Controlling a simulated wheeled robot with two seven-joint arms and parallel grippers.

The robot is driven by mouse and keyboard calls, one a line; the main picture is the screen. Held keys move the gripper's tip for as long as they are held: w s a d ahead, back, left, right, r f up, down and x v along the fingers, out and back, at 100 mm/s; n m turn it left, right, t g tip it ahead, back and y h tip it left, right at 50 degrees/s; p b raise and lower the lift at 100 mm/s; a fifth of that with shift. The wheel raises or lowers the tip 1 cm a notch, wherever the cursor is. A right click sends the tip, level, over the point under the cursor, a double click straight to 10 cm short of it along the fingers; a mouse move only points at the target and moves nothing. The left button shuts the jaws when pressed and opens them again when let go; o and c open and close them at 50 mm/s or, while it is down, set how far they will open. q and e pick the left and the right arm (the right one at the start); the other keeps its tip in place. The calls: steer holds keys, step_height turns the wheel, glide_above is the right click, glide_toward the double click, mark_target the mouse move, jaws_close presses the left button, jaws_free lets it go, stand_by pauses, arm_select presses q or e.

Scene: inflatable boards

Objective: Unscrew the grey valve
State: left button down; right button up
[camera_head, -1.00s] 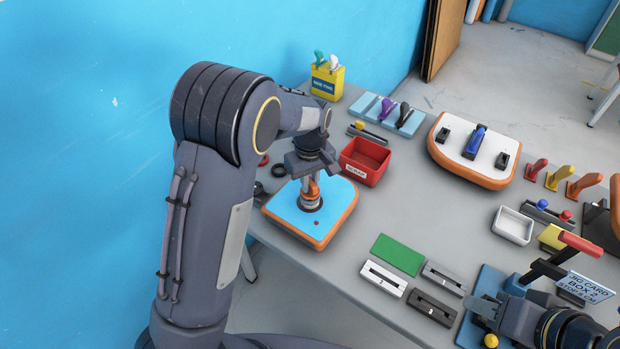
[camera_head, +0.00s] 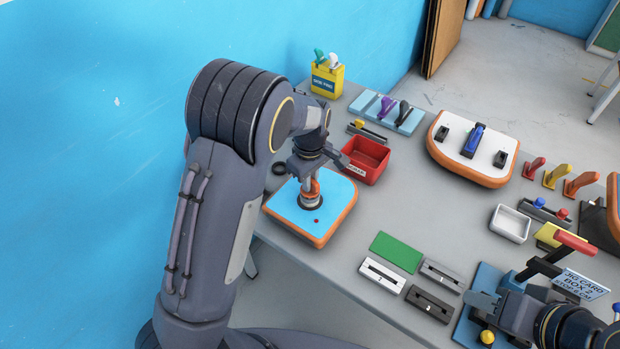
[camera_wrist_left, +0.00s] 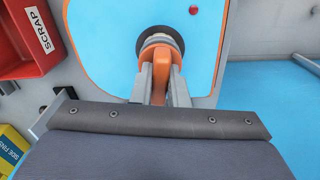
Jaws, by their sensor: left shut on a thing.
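The valve (camera_head: 311,200) stands on a blue board with an orange rim (camera_head: 340,206). In the left wrist view it shows as an orange handle (camera_wrist_left: 161,70) over a pale grey collar (camera_wrist_left: 158,40) in a dark round recess. My left gripper (camera_head: 309,184) points down over it, and its two grey fingers (camera_wrist_left: 160,88) are shut on the orange handle. The fingers hide part of the handle. My right gripper (camera_head: 483,305) is at the lower right of the head view, away from the valve; its jaw gap is not clear.
A red scrap bin (camera_head: 364,160) stands close behind the board, right of my left gripper. A black ring (camera_head: 279,169) lies to its left. A white board with orange rim (camera_head: 470,150) sits farther right. The blue wall (camera_head: 110,120) is close to my left arm.

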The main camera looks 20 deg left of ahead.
arm_select(q)
steer(key=shift+r+n+p, duration=0.1)
steer(key=shift+n+p, duration=0.5)
steer(key=shift+n, duration=0.7)
steer(key=shift+r+p, duration=0.3)
steer(key=shift+r, duration=2.1)
